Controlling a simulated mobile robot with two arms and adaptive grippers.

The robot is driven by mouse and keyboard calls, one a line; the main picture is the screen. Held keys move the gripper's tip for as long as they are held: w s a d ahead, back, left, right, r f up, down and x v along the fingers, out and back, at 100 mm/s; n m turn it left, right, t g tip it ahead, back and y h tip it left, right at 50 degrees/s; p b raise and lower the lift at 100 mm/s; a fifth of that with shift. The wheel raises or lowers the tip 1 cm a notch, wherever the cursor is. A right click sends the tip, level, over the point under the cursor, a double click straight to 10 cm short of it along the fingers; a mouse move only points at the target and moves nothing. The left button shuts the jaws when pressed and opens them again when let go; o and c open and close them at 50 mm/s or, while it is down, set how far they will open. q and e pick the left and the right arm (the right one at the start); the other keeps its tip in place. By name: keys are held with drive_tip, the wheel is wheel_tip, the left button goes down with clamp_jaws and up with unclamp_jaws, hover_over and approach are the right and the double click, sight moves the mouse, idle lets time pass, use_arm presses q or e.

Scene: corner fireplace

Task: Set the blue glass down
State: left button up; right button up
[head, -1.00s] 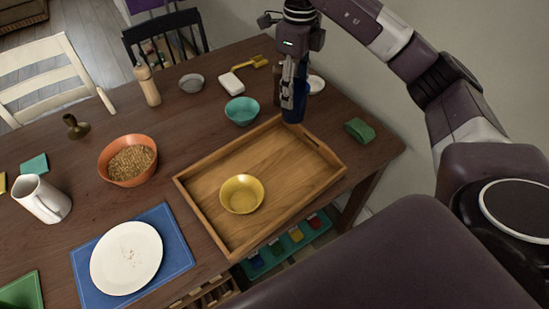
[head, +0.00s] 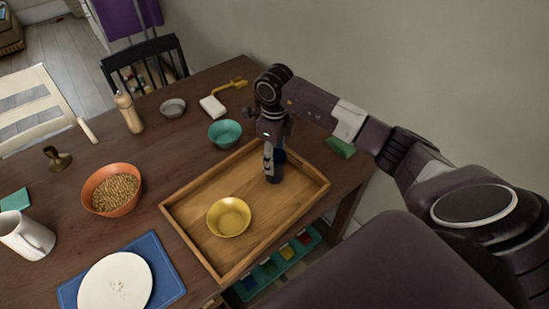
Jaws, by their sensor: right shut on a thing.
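The blue glass (head: 279,168) is dark blue and upright over the right part of the wooden tray (head: 212,265). My right gripper (head: 270,163) points down and is shut on the glass; a finger hides part of its left side. I cannot tell whether the glass base touches the tray floor. A yellow bowl (head: 229,217) sits in the tray, to the left of and nearer than the glass. My left gripper does not show.
A teal bowl (head: 224,133) stands just behind the tray. A green sponge-like block (head: 341,148) lies right of it, partly behind my arm. An orange bowl of grain (head: 111,190), a white plate (head: 115,284) and a white mug (head: 25,236) are on the left.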

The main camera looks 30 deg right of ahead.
drive_tip(key=shift+f, duration=0.4)
drive_tip(key=shift+f, duration=0.2)
drive_tip(key=o, duration=1.7)
drive_tip(key=shift+r, duration=0.2)
wheel_tip(320, 180, up, 12)
drive_tip(key=b, duration=0.2)
drive_tip(key=shift+b, duration=0.35)
